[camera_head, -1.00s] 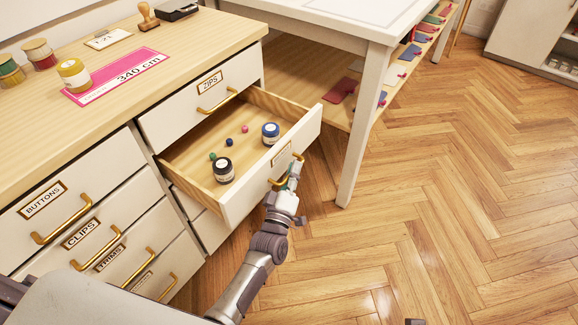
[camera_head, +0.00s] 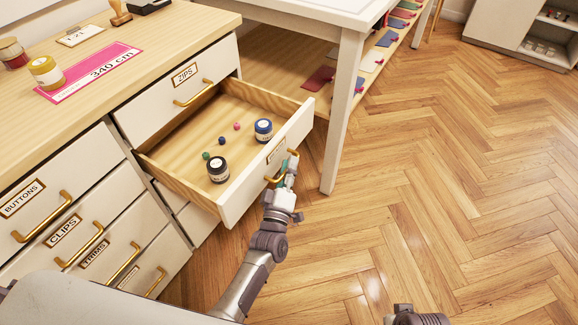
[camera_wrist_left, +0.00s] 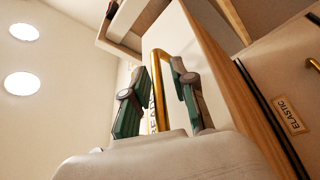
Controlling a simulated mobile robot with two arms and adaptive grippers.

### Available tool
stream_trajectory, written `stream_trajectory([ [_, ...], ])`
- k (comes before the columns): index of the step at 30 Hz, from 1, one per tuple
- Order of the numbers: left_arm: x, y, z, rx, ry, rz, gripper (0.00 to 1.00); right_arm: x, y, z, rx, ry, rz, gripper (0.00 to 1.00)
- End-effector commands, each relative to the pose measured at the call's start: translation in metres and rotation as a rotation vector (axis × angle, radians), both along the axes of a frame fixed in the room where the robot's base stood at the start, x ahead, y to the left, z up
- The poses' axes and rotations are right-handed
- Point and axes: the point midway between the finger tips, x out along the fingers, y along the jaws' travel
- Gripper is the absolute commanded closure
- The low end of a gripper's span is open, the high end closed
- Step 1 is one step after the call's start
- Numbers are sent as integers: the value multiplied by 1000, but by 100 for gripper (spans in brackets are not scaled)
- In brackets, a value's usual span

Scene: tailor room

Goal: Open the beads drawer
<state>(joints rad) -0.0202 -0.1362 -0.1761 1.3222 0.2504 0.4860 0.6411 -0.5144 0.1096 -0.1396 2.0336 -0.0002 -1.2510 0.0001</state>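The beads drawer (camera_head: 260,176) stands well out of the cabinet, below the ZIPS drawer. Small jars and several beads lie inside it. Its front label is too small to read in the head view. My left gripper (camera_head: 284,174) is at its gold handle (camera_head: 293,160). My right gripper does not show; only a dark part of my body shows at the bottom edge.
The ZIPS drawer (camera_head: 180,96) above and the BUTTONS, CLIPS and TRIMS drawers at left are shut. A white table (camera_head: 343,100) stands close beyond the open drawer, its leg near the drawer's right end. The wooden floor (camera_head: 450,190) at right is clear.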

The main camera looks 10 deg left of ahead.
Motion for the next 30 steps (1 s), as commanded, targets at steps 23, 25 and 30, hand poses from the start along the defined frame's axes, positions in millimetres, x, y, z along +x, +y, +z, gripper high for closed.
stream_trajectory([
  [23,-74,2,-16,1,3,0,64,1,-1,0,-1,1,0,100],
  [25,-87,2,-19,1,2,-1,64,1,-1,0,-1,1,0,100],
  [30,-109,3,-23,1,0,-1,64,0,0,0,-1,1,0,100],
])
